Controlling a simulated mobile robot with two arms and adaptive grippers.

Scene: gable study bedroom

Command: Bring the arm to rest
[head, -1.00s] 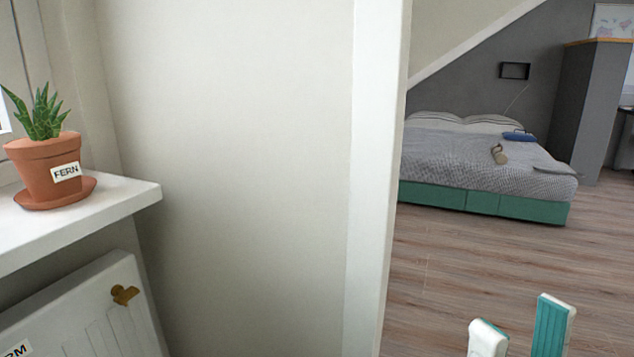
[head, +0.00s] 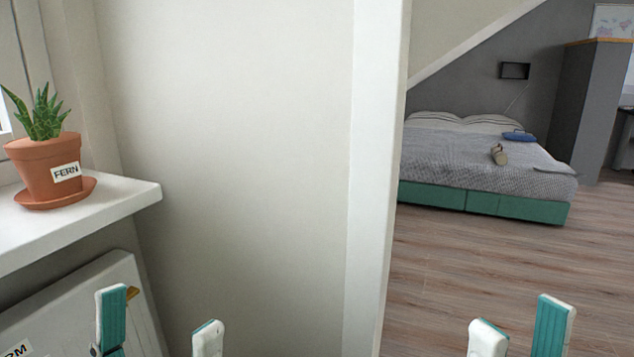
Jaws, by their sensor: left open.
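My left gripper (head: 160,328) is at the bottom left, with its two teal-and-white fingertips spread apart and nothing between them. It is in front of the white radiator below the sill. My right gripper (head: 520,332) is at the bottom right, over the wood floor in the picture, with a gap between its fingertips and nothing seen in it. The rest of both arms is out of view.
A potted plant (head: 52,170) labelled FERN stands in a saucer on the white windowsill (head: 110,203), above the white radiator (head: 75,290). A wall edge (head: 375,180) stands in the middle. Beyond it are open wood floor (head: 480,260) and a bed (head: 480,160).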

